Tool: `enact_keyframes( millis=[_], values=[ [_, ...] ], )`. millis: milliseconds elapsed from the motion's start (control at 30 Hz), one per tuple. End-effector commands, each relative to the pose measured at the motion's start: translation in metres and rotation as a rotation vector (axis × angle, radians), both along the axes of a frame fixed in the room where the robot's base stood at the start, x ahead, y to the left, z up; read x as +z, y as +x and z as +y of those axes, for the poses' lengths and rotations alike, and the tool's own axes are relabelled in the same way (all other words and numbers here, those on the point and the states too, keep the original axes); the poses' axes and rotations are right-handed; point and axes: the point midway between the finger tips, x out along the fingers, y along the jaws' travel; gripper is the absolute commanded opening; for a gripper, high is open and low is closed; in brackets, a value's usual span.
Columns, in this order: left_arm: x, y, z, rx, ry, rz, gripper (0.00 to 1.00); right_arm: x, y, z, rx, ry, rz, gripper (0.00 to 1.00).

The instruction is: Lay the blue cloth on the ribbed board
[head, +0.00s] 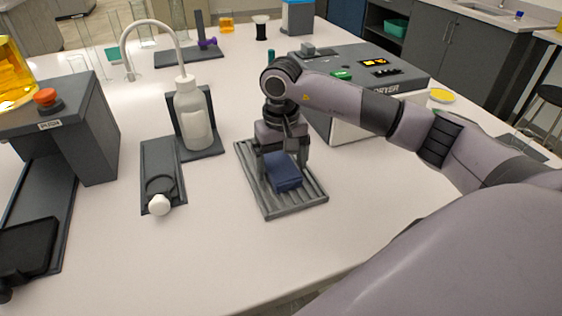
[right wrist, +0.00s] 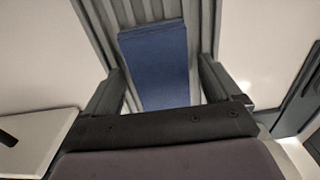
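The blue cloth (head: 286,178) is a small folded pad lying on the grey ribbed board (head: 295,207), near the middle of its ribs. It also shows in the right wrist view (right wrist: 155,60), with bare ribs of the board (right wrist: 100,25) around it. My right gripper (head: 282,168) points down over the board. Its fingers stand apart on either side of the cloth, with gaps between them and it, so it is open. The near end of the cloth is hidden by the gripper body in the right wrist view. My left gripper is not in view.
A white bottle with a curved spout (head: 196,118) stands left of the board. A dark plate with a round white-knobbed tool (head: 160,203) is nearby. A grey machine with a red button (head: 46,97) is at far left. The dryer (head: 350,68) stands behind. The front table is clear.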

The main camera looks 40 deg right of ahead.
Motion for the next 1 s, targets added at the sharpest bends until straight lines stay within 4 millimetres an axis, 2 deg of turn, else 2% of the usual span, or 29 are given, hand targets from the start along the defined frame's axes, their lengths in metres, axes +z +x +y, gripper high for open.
enact_keyframes(
  millis=[233,367,800,1000],
  values=[
    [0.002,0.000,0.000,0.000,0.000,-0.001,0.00,0.002,0.000,0.000,0.000,0.000,0.000,0.91],
    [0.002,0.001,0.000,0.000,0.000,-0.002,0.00,0.010,0.001,0.000,0.000,0.001,-0.004,0.91],
    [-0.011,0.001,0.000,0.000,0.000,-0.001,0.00,0.097,0.001,-0.001,-0.001,0.000,-0.005,0.91],
    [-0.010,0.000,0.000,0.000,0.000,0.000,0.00,0.118,0.001,-0.001,-0.001,0.000,-0.002,0.91]
  ],
)
